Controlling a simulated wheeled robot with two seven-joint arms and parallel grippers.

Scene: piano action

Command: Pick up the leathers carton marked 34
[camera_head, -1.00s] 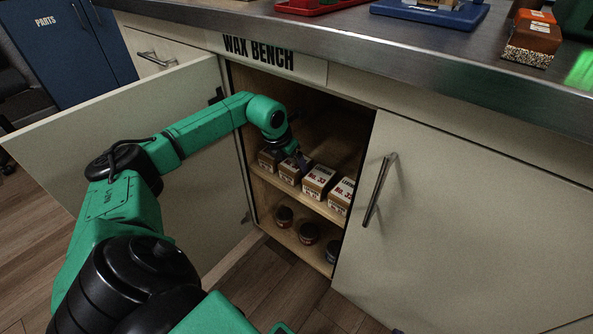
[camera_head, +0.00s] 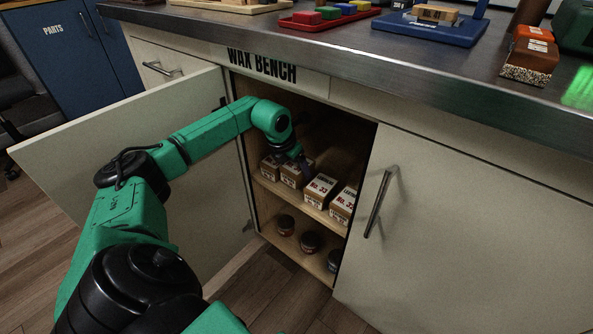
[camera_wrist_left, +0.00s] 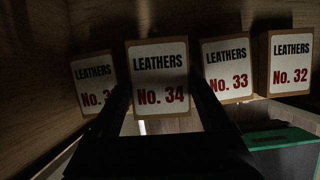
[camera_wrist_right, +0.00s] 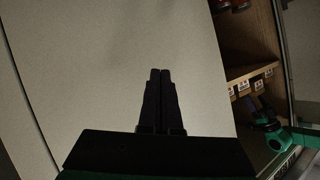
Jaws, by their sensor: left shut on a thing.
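The leathers carton marked No. 34 (camera_wrist_left: 160,82) is a brown box with a white label, upright between the two black fingers of my left gripper (camera_wrist_left: 165,105) in the left wrist view. In the head view, my left gripper (camera_head: 303,162) reaches into the open cabinet and is shut on this carton (camera_head: 291,175), second from the left. The carton seems slightly raised, but any gap under it is hard to see. My right gripper (camera_wrist_right: 160,75) is shut and empty, in front of a pale panel in the right wrist view.
Carton No. 33 (camera_wrist_left: 227,72) and carton No. 32 (camera_wrist_left: 290,65) stand to the right. Another carton (camera_wrist_left: 93,80), its number partly hidden, stands at left. Jars (camera_head: 309,242) sit on the lower shelf. The open door (camera_head: 130,125) flanks my left arm.

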